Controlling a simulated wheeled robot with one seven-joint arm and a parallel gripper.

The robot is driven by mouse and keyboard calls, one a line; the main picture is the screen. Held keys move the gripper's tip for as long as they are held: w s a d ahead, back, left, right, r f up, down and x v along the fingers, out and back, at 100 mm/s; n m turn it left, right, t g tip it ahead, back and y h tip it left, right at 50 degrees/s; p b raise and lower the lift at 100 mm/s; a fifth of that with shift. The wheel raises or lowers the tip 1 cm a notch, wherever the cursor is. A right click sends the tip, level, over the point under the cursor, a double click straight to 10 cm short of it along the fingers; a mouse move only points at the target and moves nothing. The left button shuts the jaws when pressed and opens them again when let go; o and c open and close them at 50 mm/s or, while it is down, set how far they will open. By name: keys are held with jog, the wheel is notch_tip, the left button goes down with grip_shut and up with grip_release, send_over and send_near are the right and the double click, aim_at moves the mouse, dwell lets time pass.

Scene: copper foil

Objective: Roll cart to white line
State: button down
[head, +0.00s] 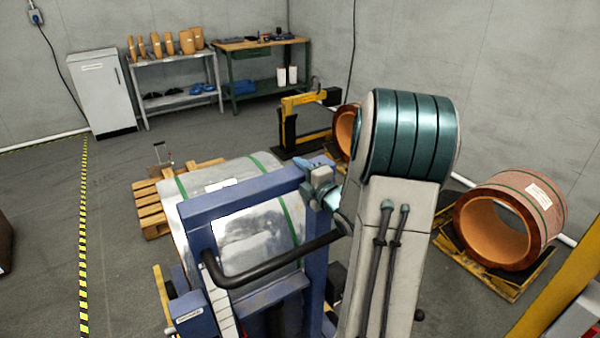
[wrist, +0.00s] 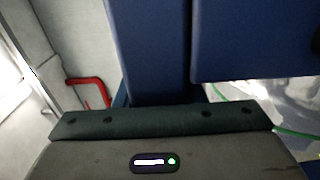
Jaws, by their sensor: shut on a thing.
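The cart has a blue frame (head: 200,207) with a black handle bar (head: 270,270) across its near side. It carries a large silver-wrapped roll (head: 235,180) with green straps. My gripper (head: 325,192) is at the right post of the frame, shut on the cart. In the wrist view the blue frame (wrist: 150,50) stands close beyond the gripper body, and the fingertips do not show. I make out no white line on the open floor.
A black-and-yellow striped line (head: 83,240) runs along the floor at left. A wooden pallet (head: 150,208) lies beyond the cart. A copper coil (head: 510,220) sits on a pallet at right. A white cabinet (head: 102,95) and benches stand by the far wall. Floor left of the cart is clear.

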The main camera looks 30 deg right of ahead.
jog(key=shift+s+f, duration=0.4)
jog(key=shift+s, duration=0.15)
jog(key=shift+s+d+b, duration=0.2)
jog(key=shift+s+b, duration=0.35)
jog(key=shift+s, duration=0.5)
jog(key=s, duration=0.2)
jog(key=s+r+b, duration=0.1)
jog(key=s, duration=0.1)
jog(key=shift+s+a, duration=0.1)
jog(key=shift+s, duration=0.15)
jog(key=shift+s+f+b, duration=0.25)
jog(key=shift+b, duration=0.05)
